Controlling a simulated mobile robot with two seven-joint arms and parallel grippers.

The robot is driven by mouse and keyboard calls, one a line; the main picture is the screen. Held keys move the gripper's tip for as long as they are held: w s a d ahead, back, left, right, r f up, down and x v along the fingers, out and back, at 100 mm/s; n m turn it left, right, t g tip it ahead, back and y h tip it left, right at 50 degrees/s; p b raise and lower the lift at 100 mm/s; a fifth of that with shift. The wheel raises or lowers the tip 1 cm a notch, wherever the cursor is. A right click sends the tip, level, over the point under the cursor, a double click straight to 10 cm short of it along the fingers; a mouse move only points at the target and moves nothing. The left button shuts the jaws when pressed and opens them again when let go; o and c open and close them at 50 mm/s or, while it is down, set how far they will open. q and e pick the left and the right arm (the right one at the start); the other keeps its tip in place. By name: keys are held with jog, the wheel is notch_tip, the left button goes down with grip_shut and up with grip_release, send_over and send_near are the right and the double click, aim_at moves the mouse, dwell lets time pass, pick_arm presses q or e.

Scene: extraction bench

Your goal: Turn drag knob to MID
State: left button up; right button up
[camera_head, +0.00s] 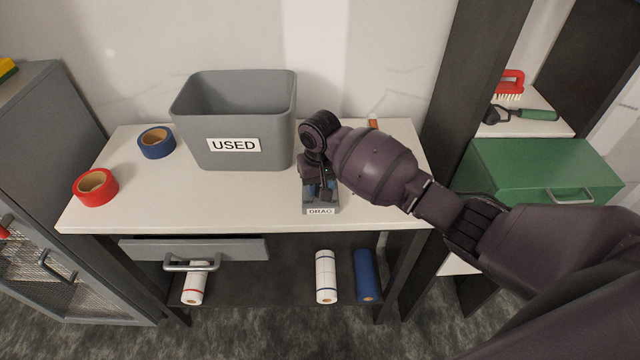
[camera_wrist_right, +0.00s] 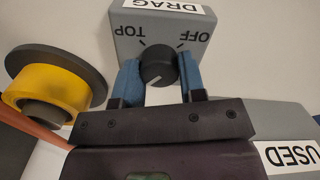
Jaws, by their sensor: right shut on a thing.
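The grey drag box (camera_head: 309,206) with its DRAG label stands near the front edge of the white bench, mostly under my right gripper (camera_head: 321,190). In the right wrist view the box (camera_wrist_right: 203,48) is upside down, with TOP at left and OFF at right; no MID label is visible. My right gripper (camera_wrist_right: 160,78) has its blue fingers on both sides of the black drag knob (camera_wrist_right: 158,62) and is shut on it. A faint light mark on the knob faces down and slightly left in that view. My left gripper is not in view.
A grey USED bin (camera_head: 235,150) stands left of the box. Blue tape (camera_head: 156,143) and red tape (camera_head: 95,187) lie at the bench's left. A yellow spool (camera_wrist_right: 50,92) is near the gripper in the wrist view. The bench front left of the box is clear.

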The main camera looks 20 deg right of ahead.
jog(key=shift+m, duration=0.5)
jog(key=o, duration=0.9)
notch_tip(320, 180, up, 11)
jog(key=shift+f, duration=0.1)
dwell(0.6)
